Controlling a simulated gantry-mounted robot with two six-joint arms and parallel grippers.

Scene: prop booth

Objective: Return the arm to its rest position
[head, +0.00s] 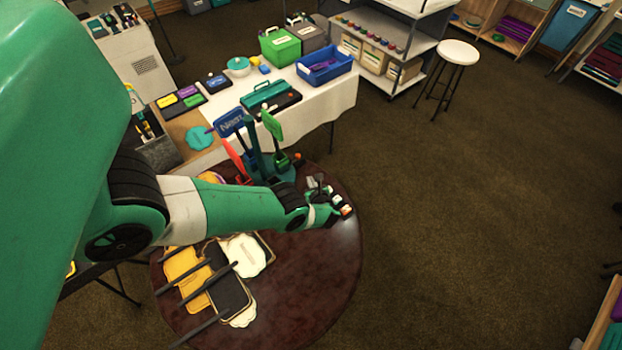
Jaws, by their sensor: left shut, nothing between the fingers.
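My left arm comes in from the left as a green and white arm and reaches over a round dark-red table (325,265). My left gripper (318,181) is at the far end of this arm, above the table's back right part. It is small in the view and partly hidden by the wrist. It is shut and holds nothing that I can see. A few small red, white and dark items (342,204) show right beside the wrist; I cannot tell whether they touch it. My right gripper is out of view.
Signs on handles, one blue (230,123) and one green (272,125), stand behind my forearm. Yellow, black and white sign boards (243,256) lie at the table's front left. A white-clothed table (341,92) holds bins behind. A white stool (458,51) stands on open carpet at right.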

